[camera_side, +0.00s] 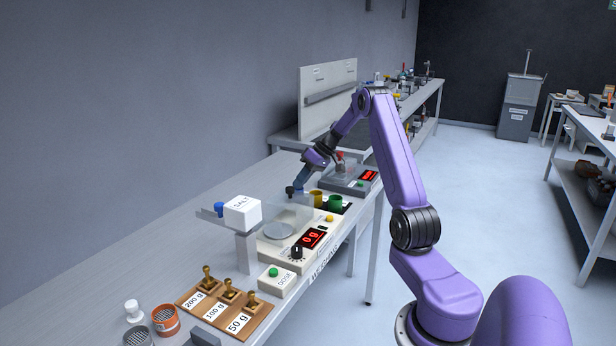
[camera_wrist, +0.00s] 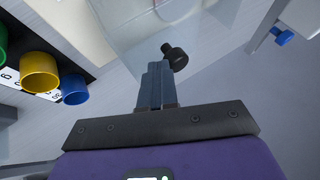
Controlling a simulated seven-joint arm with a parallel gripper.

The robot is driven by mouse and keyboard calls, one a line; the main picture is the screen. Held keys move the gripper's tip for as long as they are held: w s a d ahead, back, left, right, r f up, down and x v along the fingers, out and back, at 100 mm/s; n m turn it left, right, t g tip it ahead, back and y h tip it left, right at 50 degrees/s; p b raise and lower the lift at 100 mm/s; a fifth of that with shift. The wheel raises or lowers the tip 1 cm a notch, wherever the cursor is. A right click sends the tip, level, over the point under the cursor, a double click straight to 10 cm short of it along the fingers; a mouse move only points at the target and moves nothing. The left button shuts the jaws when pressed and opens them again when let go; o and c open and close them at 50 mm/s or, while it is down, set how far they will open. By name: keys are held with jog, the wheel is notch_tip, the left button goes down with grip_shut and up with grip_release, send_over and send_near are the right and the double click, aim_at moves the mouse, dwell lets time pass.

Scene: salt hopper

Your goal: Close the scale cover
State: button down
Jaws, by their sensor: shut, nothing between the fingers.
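The weighing station (camera_side: 272,250) has a round metal pan (camera_side: 279,231) and a red display reading 0 g (camera_side: 313,238). A clear cover (camera_wrist: 140,25) shows in the wrist view with a black knob (camera_wrist: 176,56) on it. In the side view the cover is too faint to tell how far it stands open. My gripper (camera_wrist: 156,72) is shut and empty, its fingertips close beside the black knob. I cannot tell whether they touch it. In the side view my gripper (camera_side: 298,187) is at the far side of the station, by the knob (camera_side: 290,191).
The white salt hopper (camera_side: 242,212) stands on a post left of the pan. Yellow (camera_side: 317,198) and green (camera_side: 335,202) cups are right of my gripper; a blue cup (camera_wrist: 73,88) shows too. A weight board (camera_side: 225,308) lies in front. The table's left side is clear.

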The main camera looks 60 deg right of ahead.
aim_at(299, 200)
jog(key=a, duration=0.8)
jog(key=shift+a, duration=0.15)
jog(key=d, duration=0.3)
jog(key=s+d, duration=0.1)
jog(key=d, duration=0.1)
jog(key=shift+s+r, duration=0.1)
jog(key=shift+r, duration=0.15)
jog(key=v, duration=0.9)
jog(key=s+a+n+g, duration=0.2)
jog(key=a+n+g, duration=0.35)
jog(key=a, duration=2.35)
jog(key=s+a+n+g+h, duration=0.1)
jog(key=s+a+n+h, duration=0.15)
jog(key=s+a, duration=0.85)
jog(key=s+a+f+n+h, duration=0.1)
jog(key=s+f+n, duration=0.2)
jog(key=s, duration=1.1)
jog(key=n+t, duration=0.1)
jog(key=n, duration=0.1)
jog(key=shift+n+h, duration=0.35)
jog(key=shift+n, duration=0.05)
